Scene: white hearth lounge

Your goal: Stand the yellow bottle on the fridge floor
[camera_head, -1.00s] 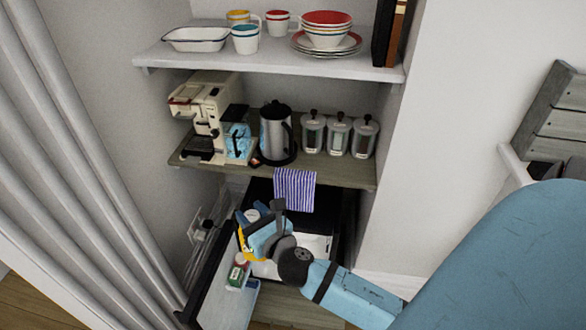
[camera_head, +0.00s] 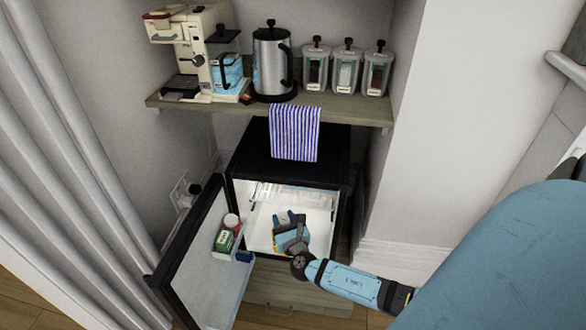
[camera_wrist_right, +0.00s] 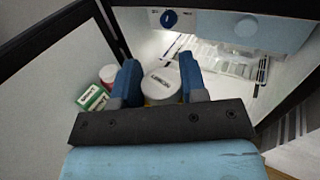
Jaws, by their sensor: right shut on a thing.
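The small black fridge (camera_head: 300,165) stands under the counter with its door open to the left and its white inside in sight. My right gripper (camera_head: 290,218) reaches into the fridge opening from the right. It is shut on the yellow bottle (camera_head: 277,239), mostly hidden by the gripper in the head view. In the right wrist view the bottle's white lettered cap (camera_wrist_right: 161,84) sits between the blue fingers. The bottle's base is hidden, so I cannot tell whether it touches the fridge floor (camera_head: 258,233). My left gripper is in neither view.
A coffee maker, kettle (camera_head: 272,65) and canisters stand on the counter above.

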